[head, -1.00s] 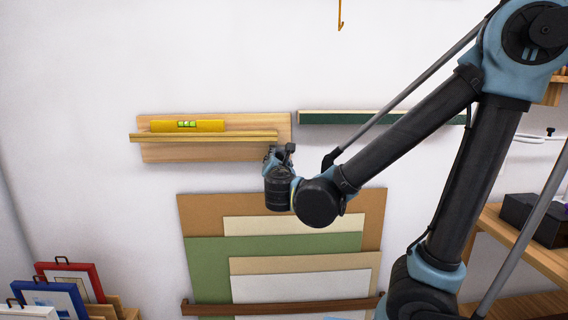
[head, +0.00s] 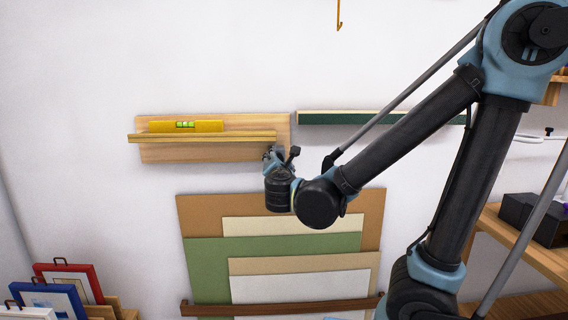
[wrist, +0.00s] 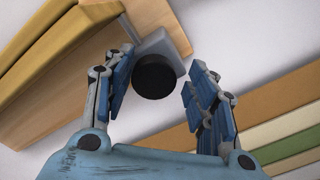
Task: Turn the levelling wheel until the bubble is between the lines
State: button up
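A yellow spirit level (head: 200,126) with a green vial (head: 185,125) lies along a wooden ledge (head: 200,138) on the wall. The bubble's place against the lines is too small to tell. A round black wheel (wrist: 155,76) on a grey block (wrist: 158,45) shows at the board's end in the wrist view. My gripper (wrist: 162,85) is open, with one finger on each side of the wheel. The left finger is close to the wheel; a clear gap shows at the right finger. In the head view my gripper (head: 280,158) is at the board's lower right corner and hides the wheel.
A dark green rail (head: 340,118) runs along the wall to the right. Several large sheets (head: 215,262) stand below my gripper. Framed prints (head: 70,285) stand at lower left, and a wooden shelf (head: 540,255) is at right. The upper wall is mostly bare.

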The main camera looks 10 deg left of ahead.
jog(key=shift+a, duration=0.15)
jog(key=shift+s, duration=0.1)
jog(key=v, duration=1.1)
jog(key=shift+s, duration=0.35)
jog(key=shift+d, duration=0.25)
dwell(0.5)
